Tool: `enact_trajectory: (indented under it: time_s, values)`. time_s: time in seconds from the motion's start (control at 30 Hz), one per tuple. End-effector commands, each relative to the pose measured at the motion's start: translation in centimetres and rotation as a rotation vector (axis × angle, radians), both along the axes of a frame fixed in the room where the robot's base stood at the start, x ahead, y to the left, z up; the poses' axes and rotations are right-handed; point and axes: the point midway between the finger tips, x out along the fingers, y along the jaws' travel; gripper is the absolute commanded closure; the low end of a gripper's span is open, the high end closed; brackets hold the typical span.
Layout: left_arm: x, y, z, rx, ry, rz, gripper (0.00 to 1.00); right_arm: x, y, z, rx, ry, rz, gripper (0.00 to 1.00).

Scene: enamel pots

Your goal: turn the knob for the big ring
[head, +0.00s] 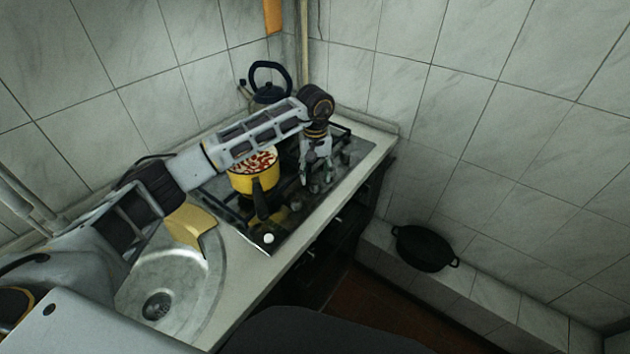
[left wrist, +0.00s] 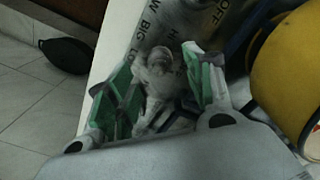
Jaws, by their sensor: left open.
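My left gripper (head: 316,180) hangs pointing down over the front right part of the stove. In the left wrist view its green-padded fingers (left wrist: 157,72) are open, with a grey metal knob (left wrist: 157,60) between them. I cannot tell whether the pads touch the knob. The lettering "BIG", with "OFF" and what look like "HI" and "LO", shows on the stove panel (left wrist: 152,22) around it. In the head view the gripper hides most of this knob. My right gripper is not in view.
A yellow pot with red contents (head: 254,183) stands on the stove left of the gripper, close by in the left wrist view (left wrist: 288,75). A dark kettle (head: 268,92) stands behind. A sink (head: 180,290) is at left. A black pot (head: 424,248) sits on the right ledge.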

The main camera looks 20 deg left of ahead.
Motion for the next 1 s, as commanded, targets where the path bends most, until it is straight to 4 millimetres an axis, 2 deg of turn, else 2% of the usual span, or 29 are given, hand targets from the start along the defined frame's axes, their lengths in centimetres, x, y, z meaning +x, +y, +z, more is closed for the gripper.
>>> enact_trajectory:
  time_s: [0.1,0.3,0.73,1.0]
  values:
    - [-0.1,0.0,-1.5,-0.001,0.003,0.001,0.47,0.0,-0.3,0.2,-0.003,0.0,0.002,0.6]
    - [0.0,0.0,-3.2,-0.001,0.002,0.002,0.47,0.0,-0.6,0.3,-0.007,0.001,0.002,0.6]
    - [0.0,0.0,-3.7,0.0,0.0,0.001,0.47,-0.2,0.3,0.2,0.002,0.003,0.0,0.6]
    - [0.0,0.0,-3.7,0.0,0.0,0.001,0.82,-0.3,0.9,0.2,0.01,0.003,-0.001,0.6]
